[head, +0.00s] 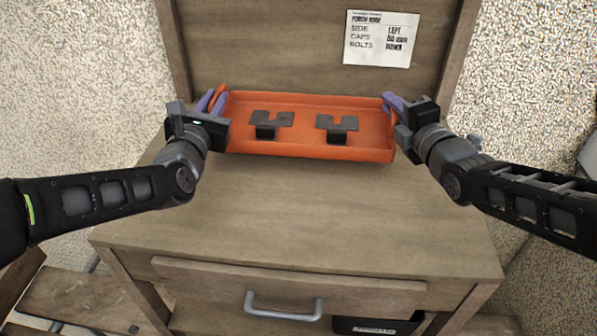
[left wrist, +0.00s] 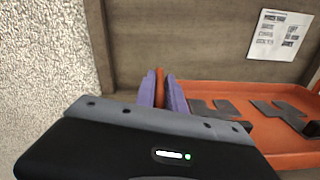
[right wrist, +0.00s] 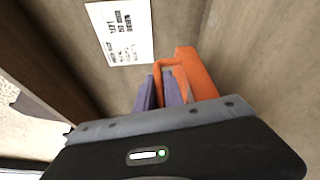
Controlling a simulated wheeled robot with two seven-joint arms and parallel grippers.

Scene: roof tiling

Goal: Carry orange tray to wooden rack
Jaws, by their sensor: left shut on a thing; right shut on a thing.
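The orange tray (head: 310,153) is at the back of the wooden bench top in the head view, near the back panel. Two dark notched brackets (head: 271,119) (head: 337,124) lie in it. My left gripper (head: 212,102) is shut on the tray's left end; in the left wrist view its purple fingers (left wrist: 162,92) pinch the orange rim. My right gripper (head: 392,105) is shut on the right end; in the right wrist view the purple fingers (right wrist: 165,92) close on an orange handle loop. I cannot tell whether the tray touches the bench. No separate rack is clearly identifiable.
The wooden bench top (head: 310,215) is clear in front of the tray. A drawer with a grey handle (head: 284,307) is below its front edge. A printed sheet (head: 381,39) is on the back panel (head: 270,50). A dark bin (head: 375,325) sits underneath.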

